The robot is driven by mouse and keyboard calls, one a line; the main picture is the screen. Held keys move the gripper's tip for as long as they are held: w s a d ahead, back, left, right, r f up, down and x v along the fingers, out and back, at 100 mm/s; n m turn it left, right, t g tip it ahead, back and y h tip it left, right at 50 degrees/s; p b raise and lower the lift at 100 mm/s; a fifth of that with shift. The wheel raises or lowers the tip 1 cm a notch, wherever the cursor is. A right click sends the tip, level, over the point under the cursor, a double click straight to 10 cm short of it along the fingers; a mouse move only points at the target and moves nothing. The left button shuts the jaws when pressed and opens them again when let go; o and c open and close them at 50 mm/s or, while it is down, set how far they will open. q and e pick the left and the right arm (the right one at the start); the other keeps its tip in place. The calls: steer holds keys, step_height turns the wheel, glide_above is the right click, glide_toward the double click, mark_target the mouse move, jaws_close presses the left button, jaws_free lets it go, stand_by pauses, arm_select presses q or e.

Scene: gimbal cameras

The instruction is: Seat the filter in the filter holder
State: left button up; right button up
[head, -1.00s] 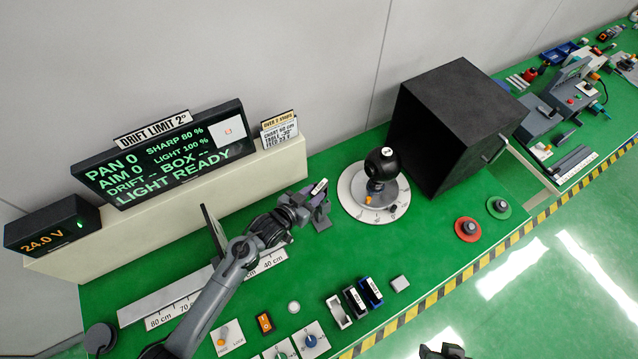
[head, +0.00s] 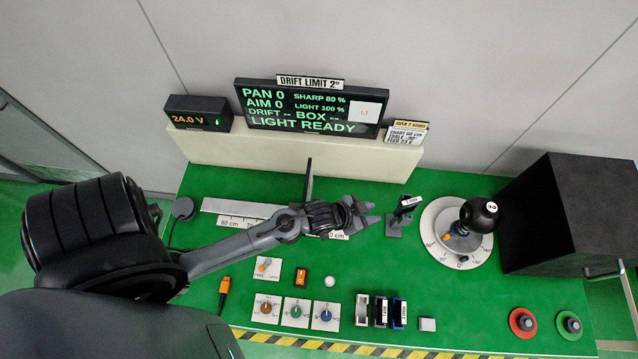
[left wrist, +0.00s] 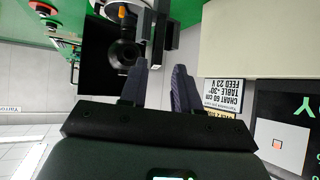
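A small dark grey stand (head: 394,226), which looks like the filter holder, is upright on the green bench. A dark piece with a white label (head: 411,201) is at its top; I cannot tell whether this is the filter or how fully it sits. My left gripper (head: 374,212) is just left of the stand, fingers apart and pointing at it, with a small gap. My right gripper is out of view.
A ball-shaped camera (head: 479,214) on a round dial is right of the stand, before a black box (head: 550,215). Slots at the front include a pale empty-looking one (head: 362,310), a black one (head: 381,312) and a blue one (head: 399,313).

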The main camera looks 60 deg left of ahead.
arm_select(q)
steer(key=s+r+g+y, duration=0.1)
steer(key=s+r+g, duration=0.2)
steer(key=s, duration=0.5)
steer(key=s+a+r+n+g+y, duration=0.1)
steer(key=s+r+g, duration=0.2)
steer(key=s, duration=0.6)
steer(key=shift+s+r+g, duration=0.15)
steer(key=shift+r+g, duration=0.15)
steer(key=shift+r, duration=0.55)
steer(key=shift+a, duration=0.1)
